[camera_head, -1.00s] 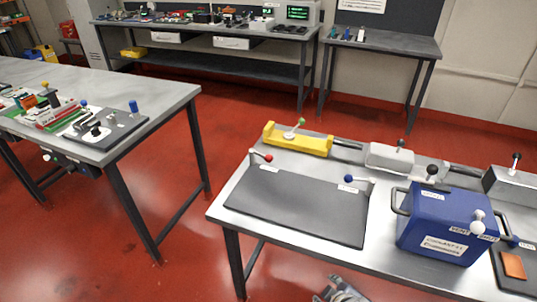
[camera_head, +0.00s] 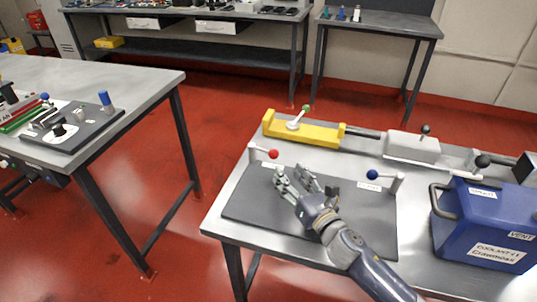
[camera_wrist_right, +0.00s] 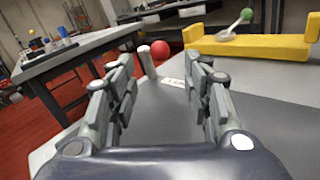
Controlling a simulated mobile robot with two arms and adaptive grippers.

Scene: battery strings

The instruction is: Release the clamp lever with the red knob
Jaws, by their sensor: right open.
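The clamp lever with the red knob (camera_head: 273,154) stands at the back left corner of the dark mat (camera_head: 240,207), with a small label beside it. In the right wrist view the red knob (camera_wrist_right: 160,50) shows ahead, beyond the fingertips, beside its pale post (camera_wrist_right: 146,60). My right gripper (camera_head: 295,172) is open and empty over the mat, just in front and to the right of the red knob, not touching it. In the wrist view its fingers (camera_wrist_right: 162,72) stand apart. A second lever with a blue knob (camera_head: 372,175) is at the mat's back right. My left gripper is not in view.
A yellow fixture (camera_head: 320,134) with a green-knobbed lever lies behind the mat. A grey block (camera_head: 412,147) is to its right. A blue coolant box (camera_head: 490,222) stands right of the mat. Another table (camera_head: 150,78) is at the left, across red floor.

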